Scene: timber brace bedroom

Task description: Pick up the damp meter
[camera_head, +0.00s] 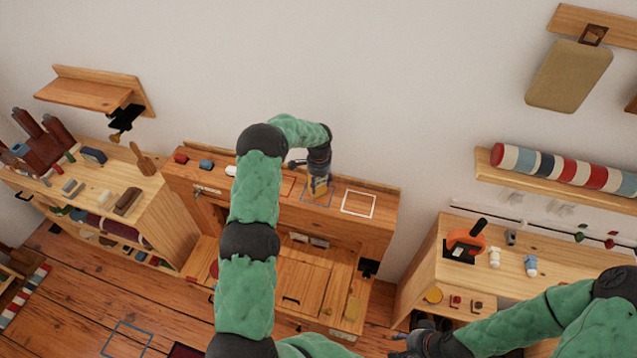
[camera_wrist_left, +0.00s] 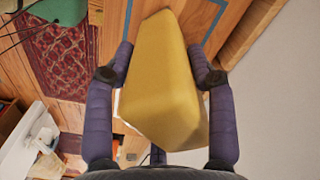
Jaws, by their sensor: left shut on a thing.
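The yellow, block-like damp meter (camera_head: 319,187) is at the blue outlined square on top of the wooden cabinet (camera_head: 376,222). My left gripper (camera_head: 318,178) reaches down over it from above. In the left wrist view the damp meter (camera_wrist_left: 163,85) fills the space between the two purple fingers, which touch its sides, so the gripper is shut on it. I cannot tell whether its underside touches the cabinet top. My right gripper (camera_head: 405,345) is low at the bottom of the head view, away from the meter; its fingers are too unclear to read.
A red outlined square and a white outlined square (camera_head: 358,202) flank the blue one. Small red, blue and white blocks (camera_head: 206,165) lie to the left on the cabinet top. The wall stands close behind. A right bench (camera_head: 540,278) holds an orange tool (camera_head: 467,243).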

